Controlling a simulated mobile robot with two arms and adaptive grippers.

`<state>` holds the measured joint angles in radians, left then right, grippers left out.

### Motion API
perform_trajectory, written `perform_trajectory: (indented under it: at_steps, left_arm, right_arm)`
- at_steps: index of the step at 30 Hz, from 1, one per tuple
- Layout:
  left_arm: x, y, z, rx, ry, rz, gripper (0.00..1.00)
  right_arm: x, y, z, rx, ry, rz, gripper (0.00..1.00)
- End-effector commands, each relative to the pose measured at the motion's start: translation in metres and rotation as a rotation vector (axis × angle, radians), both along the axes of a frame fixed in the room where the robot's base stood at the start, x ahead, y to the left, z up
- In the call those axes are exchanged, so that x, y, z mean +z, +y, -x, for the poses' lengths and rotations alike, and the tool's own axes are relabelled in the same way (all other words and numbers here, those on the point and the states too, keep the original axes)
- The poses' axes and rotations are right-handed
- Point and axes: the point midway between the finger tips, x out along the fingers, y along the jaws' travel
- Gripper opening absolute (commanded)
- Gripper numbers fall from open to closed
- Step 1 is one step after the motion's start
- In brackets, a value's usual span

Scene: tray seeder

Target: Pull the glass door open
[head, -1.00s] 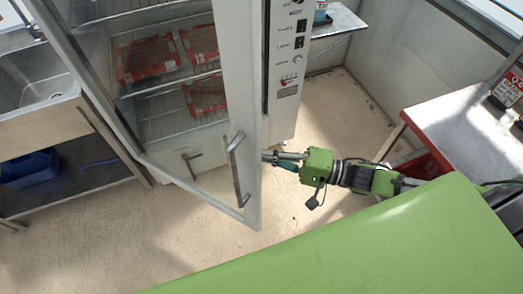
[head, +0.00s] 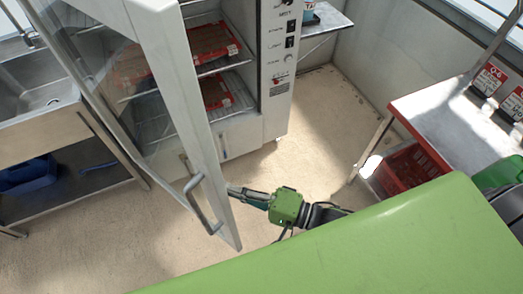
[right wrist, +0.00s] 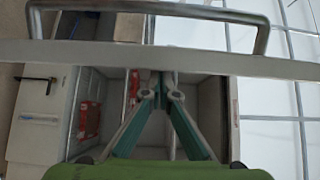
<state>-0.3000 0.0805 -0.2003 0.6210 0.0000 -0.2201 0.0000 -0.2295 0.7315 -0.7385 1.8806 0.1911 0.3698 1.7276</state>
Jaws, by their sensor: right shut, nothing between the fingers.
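The glass door (head: 172,75) has a pale frame and stands ajar, swung out from the white cabinet (head: 277,75). Its metal bar handle (head: 197,205) is on the outer face near the free edge. My right gripper (head: 232,190) is shut and empty, with its fingertips at the door's free edge, beside the handle and not around it. In the right wrist view the shut fingers (right wrist: 160,84) reach to the door frame (right wrist: 200,58), whose bar hides their very tips. The handle (right wrist: 150,7) crosses the top there. My left gripper is not in view.
Wire shelves in the cabinet hold red-edged trays (head: 212,42). A steel sink bench (head: 60,110) stands left. A metal table (head: 450,110) stands right, with a red crate (head: 405,170) under it. The floor between the cabinet and this table is clear.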

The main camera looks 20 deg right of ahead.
Motion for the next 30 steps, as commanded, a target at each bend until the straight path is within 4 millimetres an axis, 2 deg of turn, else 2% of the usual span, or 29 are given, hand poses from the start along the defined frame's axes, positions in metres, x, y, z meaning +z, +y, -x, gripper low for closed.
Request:
perform_trajectory:
  at_steps: [1,9,18,24,30]
  left_arm:
    - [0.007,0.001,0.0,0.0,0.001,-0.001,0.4]
    - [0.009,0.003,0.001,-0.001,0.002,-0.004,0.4]
    - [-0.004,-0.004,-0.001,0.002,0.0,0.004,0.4]
    - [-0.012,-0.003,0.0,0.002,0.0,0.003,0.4]
    - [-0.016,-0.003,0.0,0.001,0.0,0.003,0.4]
  right_arm:
    - [0.005,0.021,0.012,0.003,0.005,-0.011,0.0]
    - [0.001,0.124,0.065,0.005,0.007,-0.011,0.0]
    - [-0.002,0.221,0.099,0.005,0.004,-0.006,0.0]
    - [-0.002,0.265,0.109,0.006,0.002,-0.002,0.0]
    - [-0.002,0.289,0.113,0.006,0.001,0.0,0.0]
